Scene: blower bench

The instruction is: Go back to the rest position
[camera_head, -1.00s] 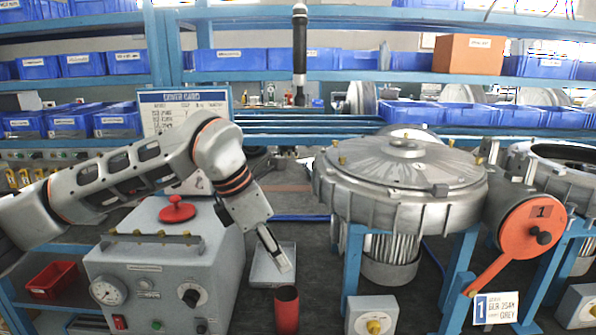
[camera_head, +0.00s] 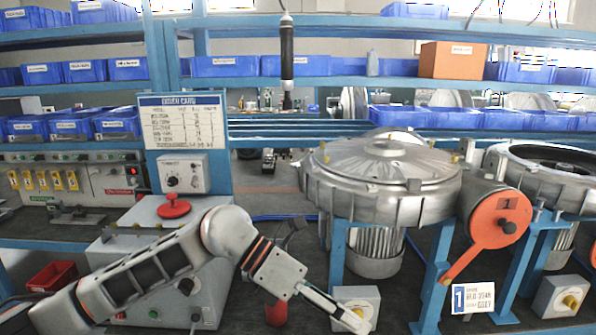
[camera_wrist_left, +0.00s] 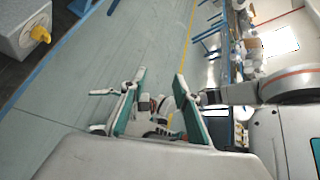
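My left arm comes in from the lower left in the head view. Its gripper (camera_head: 350,322) hangs low at the bottom centre, seen nearly edge-on, in front of the small grey box with a yellow knob (camera_head: 362,299). In the left wrist view the two fingers of the left gripper (camera_wrist_left: 160,76) stand apart with nothing between them. The space past them shows the floor and distant items. My right gripper is in neither view.
A blower with a metal lid (camera_head: 385,165) stands on a blue frame, with an orange lever (camera_head: 490,232) at its right. A grey box with a red knob (camera_head: 173,206) stands behind my arm. A red cup (camera_head: 277,313) is partly hidden by the arm. Shelves with blue bins fill the back.

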